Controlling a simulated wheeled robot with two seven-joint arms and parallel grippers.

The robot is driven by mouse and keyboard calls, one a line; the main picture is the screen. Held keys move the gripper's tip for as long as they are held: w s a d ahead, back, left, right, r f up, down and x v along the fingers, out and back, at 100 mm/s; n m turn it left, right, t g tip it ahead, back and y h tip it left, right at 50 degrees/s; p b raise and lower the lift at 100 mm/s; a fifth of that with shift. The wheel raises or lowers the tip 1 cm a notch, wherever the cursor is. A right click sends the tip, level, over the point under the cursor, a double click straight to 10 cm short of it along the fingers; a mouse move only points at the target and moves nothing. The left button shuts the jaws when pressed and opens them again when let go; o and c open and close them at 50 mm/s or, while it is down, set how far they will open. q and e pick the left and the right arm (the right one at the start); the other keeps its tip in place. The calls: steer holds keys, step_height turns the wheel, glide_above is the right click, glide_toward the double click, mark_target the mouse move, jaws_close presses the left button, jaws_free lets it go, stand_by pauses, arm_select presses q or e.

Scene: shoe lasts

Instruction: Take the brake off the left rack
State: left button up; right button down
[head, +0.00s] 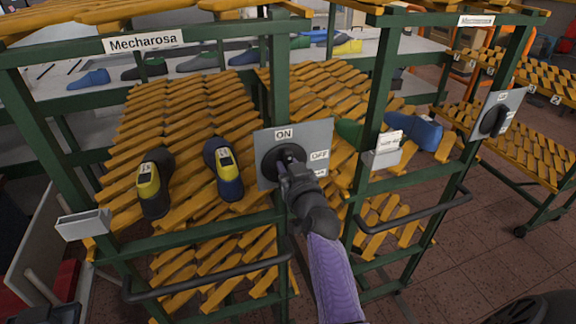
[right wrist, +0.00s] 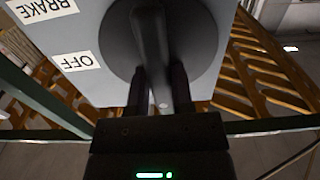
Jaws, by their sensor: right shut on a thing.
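The left rack is green with yellow slats and a "Mecharosa" sign (head: 143,41). Its grey brake panel (head: 322,132) carries ON at the top, OFF on the right and another label below OFF. A round black brake knob (head: 268,158) sits on the panel, partly hidden by my right gripper (head: 285,160). In the right wrist view, the gripper's fingers (right wrist: 163,88) are shut around the knob's bar handle (right wrist: 150,35). The gripper hides which label the handle points to in the head view. A dark piece (head: 48,314) at the lower left corner seems to be my left gripper, mostly cut off.
Two dark shoes with yellow tops (head: 154,183) (head: 223,169) rest on the left rack's slats. A black rail (head: 205,280) runs across its front. A second rack with its own brake panel (head: 497,113) stands at the right.

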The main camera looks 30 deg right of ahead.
steer(key=shift+m, duration=0.4)
steer(key=shift+d+m+p, duration=0.15)
steer(key=shift+m+p, duration=0.55)
steer(key=shift+m, duration=0.5)
steer(key=m+p, duration=0.1)
steer(key=m, duration=0.3)
steer(key=shift+d+f, duration=0.1)
steer(key=shift+d, duration=0.05)
steer(key=m, duration=0.3)
steer(key=shift+s+d+f, duration=0.1)
steer(key=m, duration=0.3)
steer(key=shift+f+m, duration=0.2)
steer(key=shift+m, duration=0.2)
steer(key=shift+f+m, duration=0.1)
steer(key=shift+m, duration=0.9)
steer(key=shift+d+m, duration=0.1)
steer(key=shift+m, duration=0.8)
